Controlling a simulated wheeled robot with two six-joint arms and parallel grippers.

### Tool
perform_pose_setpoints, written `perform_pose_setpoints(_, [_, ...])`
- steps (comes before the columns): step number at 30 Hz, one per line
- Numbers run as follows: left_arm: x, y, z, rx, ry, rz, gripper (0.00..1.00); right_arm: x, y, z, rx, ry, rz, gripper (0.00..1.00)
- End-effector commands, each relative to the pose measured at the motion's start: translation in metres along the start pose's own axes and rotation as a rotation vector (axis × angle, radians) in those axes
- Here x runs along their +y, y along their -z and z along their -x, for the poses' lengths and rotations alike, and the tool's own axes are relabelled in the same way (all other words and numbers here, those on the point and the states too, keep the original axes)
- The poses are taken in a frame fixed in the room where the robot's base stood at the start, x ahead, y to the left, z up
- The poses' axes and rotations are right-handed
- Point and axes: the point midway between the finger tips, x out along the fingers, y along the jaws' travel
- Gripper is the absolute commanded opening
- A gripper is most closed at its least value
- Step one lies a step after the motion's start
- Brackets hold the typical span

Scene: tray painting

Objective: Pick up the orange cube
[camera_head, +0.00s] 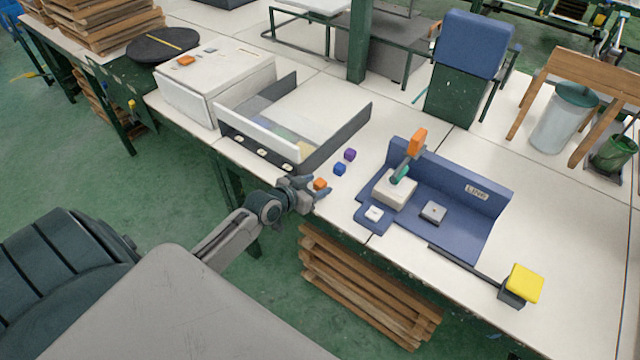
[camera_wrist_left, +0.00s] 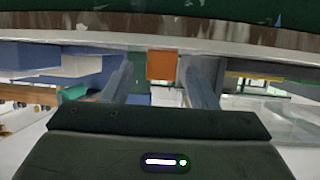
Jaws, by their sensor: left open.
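The small orange cube (camera_head: 320,184) sits on the white table near its front edge. My left gripper (camera_head: 311,188) is right at the cube, low at the table edge, with its jaws open. In the left wrist view the orange cube (camera_wrist_left: 162,65) shows between the tips of the two open fingers (camera_wrist_left: 157,72), with a gap visible on each side. Whether a finger touches it is hard to tell. My right gripper is in neither view.
A blue cube (camera_head: 340,169) and a purple cube (camera_head: 350,154) lie just behind the orange one. A grey-walled tray (camera_head: 337,133) stands to the left. A blue fixture (camera_head: 470,213) with a grey-white block (camera_head: 394,190) stands to the right.

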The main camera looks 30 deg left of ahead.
Motion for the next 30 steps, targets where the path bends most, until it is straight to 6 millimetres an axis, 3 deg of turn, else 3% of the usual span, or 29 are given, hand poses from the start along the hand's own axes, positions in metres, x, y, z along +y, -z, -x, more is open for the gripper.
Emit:
perform_pose_setpoints(4, [0.000,0.001,-0.016,0.001,0.001,0.000,0.53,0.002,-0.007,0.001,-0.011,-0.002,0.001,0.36])
perform_pose_setpoints(12, [-0.001,0.000,-0.019,0.000,0.000,0.000,0.53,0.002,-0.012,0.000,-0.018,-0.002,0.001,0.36])
perform_pose_setpoints(19, [-0.001,0.000,-0.018,0.000,0.001,-0.001,0.08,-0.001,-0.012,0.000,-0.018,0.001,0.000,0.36])
perform_pose_setpoints(30, [-0.001,0.003,-0.017,0.001,0.000,-0.003,0.05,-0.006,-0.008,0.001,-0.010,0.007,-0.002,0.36])
